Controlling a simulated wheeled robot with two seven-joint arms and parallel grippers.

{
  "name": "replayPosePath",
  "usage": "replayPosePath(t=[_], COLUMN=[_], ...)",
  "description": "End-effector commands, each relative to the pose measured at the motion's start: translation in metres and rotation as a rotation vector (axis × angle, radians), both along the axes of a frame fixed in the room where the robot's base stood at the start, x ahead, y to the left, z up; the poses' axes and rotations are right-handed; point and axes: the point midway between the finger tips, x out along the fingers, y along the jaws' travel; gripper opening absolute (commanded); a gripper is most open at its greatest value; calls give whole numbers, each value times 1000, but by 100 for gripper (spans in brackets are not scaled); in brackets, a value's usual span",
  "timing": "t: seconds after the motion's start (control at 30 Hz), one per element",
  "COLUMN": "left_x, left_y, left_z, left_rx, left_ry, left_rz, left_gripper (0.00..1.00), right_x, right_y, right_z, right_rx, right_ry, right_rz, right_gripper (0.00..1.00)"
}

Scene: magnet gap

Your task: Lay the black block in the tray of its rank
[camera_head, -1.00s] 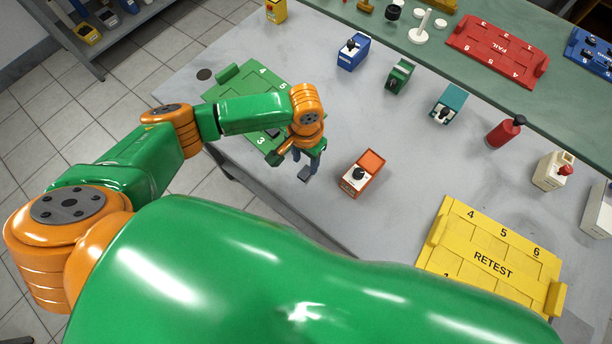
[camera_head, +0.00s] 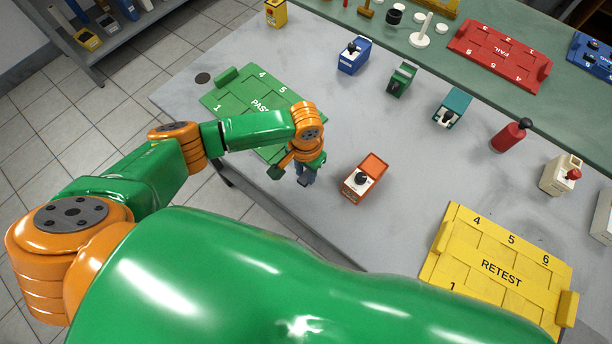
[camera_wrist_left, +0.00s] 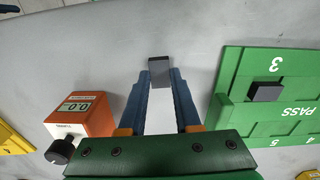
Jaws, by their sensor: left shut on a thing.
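My left gripper (camera_wrist_left: 160,78) is shut on a dark grey-black block (camera_wrist_left: 159,66) at its fingertips, over bare grey tabletop in the left wrist view. In the head view the left gripper (camera_head: 305,176) is between the green PASS tray and an orange meter; the held block is hidden there. The green PASS tray (camera_wrist_left: 243,62) is to the right in the wrist view, and in the head view it (camera_head: 235,100) is partly behind my arm. Another black block (camera_wrist_left: 265,91) lies on it beside the number 3. My right gripper is out of view.
The orange meter (camera_head: 365,177) stands close right of the gripper. A yellow RETEST tray (camera_head: 500,262) is at lower right, a red FAIL tray (camera_head: 500,52) on the green surface behind. Blue (camera_head: 352,55), green (camera_head: 401,79) and teal (camera_head: 453,106) devices stand farther back. The tabletop between is clear.

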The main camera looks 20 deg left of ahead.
Motion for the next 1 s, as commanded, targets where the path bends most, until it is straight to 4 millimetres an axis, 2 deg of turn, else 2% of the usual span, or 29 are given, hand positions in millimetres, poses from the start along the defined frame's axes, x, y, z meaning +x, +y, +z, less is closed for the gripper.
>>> replayPosePath(t=[0.5, 0.83, 0.93, 1.0], left_x=[0, 2, 13, 23], left_y=[0, 0, 0, 2], left_z=[52, 52, 74, 99], left_rx=[-1, -1, 0, 2], left_ry=[0, -2, -9, -12], left_rz=[0, 2, 19, 42], left_gripper=[0, 0, 0, 0], right_x=[0, 0, 0, 0], right_y=[0, 0, 0, 0], right_z=[60, 58, 58, 58], right_rx=[0, 0, 0, 0], right_ry=[0, 0, 0, 1], right_rz=[0, 0, 0, 0], right_gripper=[69, 69, 69, 69])
